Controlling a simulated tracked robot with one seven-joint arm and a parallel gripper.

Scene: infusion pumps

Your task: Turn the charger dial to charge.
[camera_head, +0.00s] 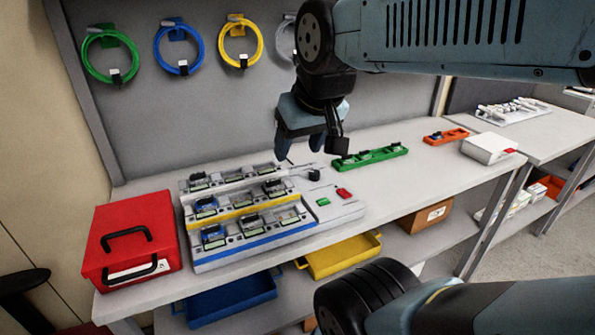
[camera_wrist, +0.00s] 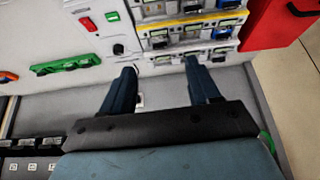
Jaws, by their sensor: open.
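The charger (camera_head: 250,225) is a light grey rack on the table with tiered rows of bays holding several small devices. Its control panel is at its right end, with a black dial (camera_head: 314,175), a green button (camera_head: 323,202) and a red button (camera_head: 343,193). The dial also shows in the wrist view (camera_wrist: 118,49), left of the rows. My gripper (camera_head: 300,158) is above the back of the charger, pointing down. In the wrist view its two fingers (camera_wrist: 160,75) are wide apart with nothing between them. I cannot read the dial's setting.
A red case (camera_head: 130,240) stands left of the charger. A green rail (camera_head: 370,158), an orange rail (camera_head: 446,136) and a white box (camera_head: 489,149) lie to the right. Coiled cables (camera_head: 110,55) hang on the back panel. Bare table lies at the front right.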

